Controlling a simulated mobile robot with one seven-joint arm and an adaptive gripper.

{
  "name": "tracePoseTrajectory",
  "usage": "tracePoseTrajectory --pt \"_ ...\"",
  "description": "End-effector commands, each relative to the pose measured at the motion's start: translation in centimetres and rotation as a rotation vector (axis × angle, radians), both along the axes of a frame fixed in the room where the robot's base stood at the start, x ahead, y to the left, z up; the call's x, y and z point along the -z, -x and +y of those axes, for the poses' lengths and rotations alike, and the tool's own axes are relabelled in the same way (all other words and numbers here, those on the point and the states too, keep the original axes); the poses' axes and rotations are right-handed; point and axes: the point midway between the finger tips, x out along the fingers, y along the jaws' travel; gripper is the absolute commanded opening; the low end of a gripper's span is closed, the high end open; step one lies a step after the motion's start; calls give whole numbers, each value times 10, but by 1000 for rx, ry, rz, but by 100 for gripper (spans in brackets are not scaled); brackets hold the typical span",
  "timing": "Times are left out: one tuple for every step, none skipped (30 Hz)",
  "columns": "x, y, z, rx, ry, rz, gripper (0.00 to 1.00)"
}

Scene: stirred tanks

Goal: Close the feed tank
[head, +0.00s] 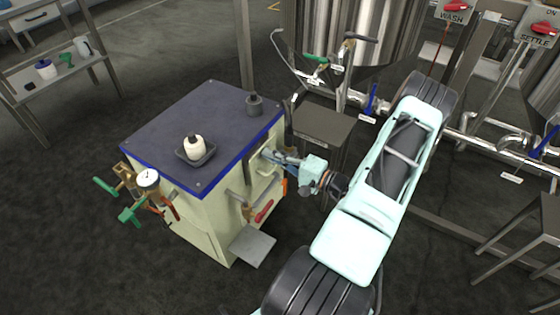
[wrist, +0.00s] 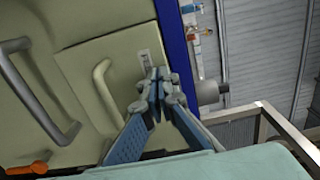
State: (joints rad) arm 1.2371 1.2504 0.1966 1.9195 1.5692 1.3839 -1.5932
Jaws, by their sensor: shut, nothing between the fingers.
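No readable label marks the feed tank, so I cannot tell which vessel it is. Steel tanks (head: 365,38) stand at the top. My gripper (head: 273,156) is at the side of a cream cabinet (head: 205,215) with a dark blue top. In the wrist view my gripper (wrist: 158,76) is shut and empty, its tips in front of a small pale plate (wrist: 144,58) on a cream panel (wrist: 92,72). I cannot tell whether they touch it. A cream bar handle (wrist: 113,92) is left of the tips and a grey handle (wrist: 38,90) further left.
Pipes with blue-handled valves (head: 372,98) run behind my arm.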

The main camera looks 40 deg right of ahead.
Motion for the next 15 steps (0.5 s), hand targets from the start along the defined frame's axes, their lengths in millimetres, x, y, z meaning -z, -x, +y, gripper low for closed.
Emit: tracePoseTrajectory --pt "0 -1 1 0 0 0 0" --pt "0 -2 1 0 0 0 0" --pt "0 -2 1 0 0 0 0" --pt "0 -2 1 0 0 0 0" --pt "0 -2 1 1 0 0 0" --pt "0 -2 1 1 0 0 0" --pt "0 -2 1 0 0 0 0" --pt "0 -2 1 0 0 0 0" --pt "0 -2 1 0 0 0 0" --pt "0 -2 1 0 0 0 0" --pt "0 -2 1 0 0 0 0" --pt "0 -4 2 0 0 -1 0" --pt "0 -7 3 -1 0 -1 0" --pt "0 -10 4 -1 0 -1 0" --pt "0 -15 7 -2 -1 -2 0"
